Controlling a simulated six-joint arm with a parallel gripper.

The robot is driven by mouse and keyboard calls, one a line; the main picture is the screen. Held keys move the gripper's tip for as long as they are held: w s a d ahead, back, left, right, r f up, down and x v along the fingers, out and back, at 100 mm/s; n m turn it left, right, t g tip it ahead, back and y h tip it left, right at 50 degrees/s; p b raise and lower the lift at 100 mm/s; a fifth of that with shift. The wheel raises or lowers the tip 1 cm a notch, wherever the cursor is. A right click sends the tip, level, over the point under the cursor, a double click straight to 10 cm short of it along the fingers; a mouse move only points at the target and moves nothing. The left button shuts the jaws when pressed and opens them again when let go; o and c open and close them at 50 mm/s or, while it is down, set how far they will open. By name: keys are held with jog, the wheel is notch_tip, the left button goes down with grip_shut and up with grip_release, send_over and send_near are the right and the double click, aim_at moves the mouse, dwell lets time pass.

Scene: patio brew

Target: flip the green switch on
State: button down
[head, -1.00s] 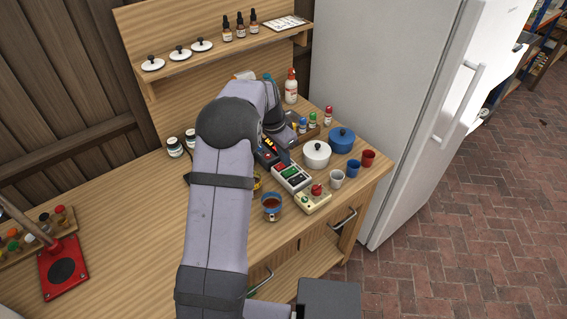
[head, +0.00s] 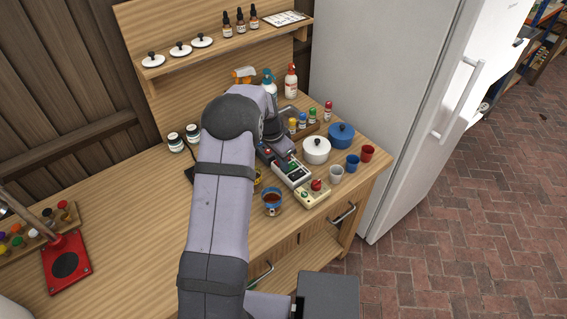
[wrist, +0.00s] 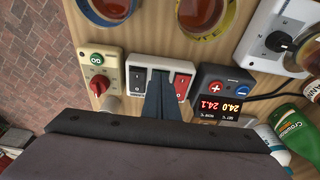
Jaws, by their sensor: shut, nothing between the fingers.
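A white switch panel (head: 291,175) stands on the wooden counter between a dark control box and a cream knob box. In the wrist view the same panel (wrist: 192,68) shows a black rocker (wrist: 138,79) on the left and a red rocker (wrist: 180,82) on the right. My gripper (wrist: 160,78) is shut and empty, with its fingertips over the panel's middle. The fingers hide the middle rocker in the wrist view. A bit of the green switch (head: 293,166) shows by the fingertips in the head view. Contact and the switch's position cannot be told.
The dark control box (wrist: 208,88) with a lit red display is close on one side. The cream knob box (head: 313,194) is on the other. A cup of dark liquid (head: 272,202), a white pot (head: 316,150) and a blue pot (head: 341,135) stand nearby.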

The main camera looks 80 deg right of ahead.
dwell(0.4)
jog(key=shift+r+p, duration=0.6)
jog(key=shift+r, duration=0.05)
jog(key=w+a+b+v, duration=0.1)
jog(key=v, duration=1.2)
jog(key=shift+w+a+b, duration=0.25)
jog(key=shift+b, duration=0.1)
jog(key=shift+r, duration=0.1)
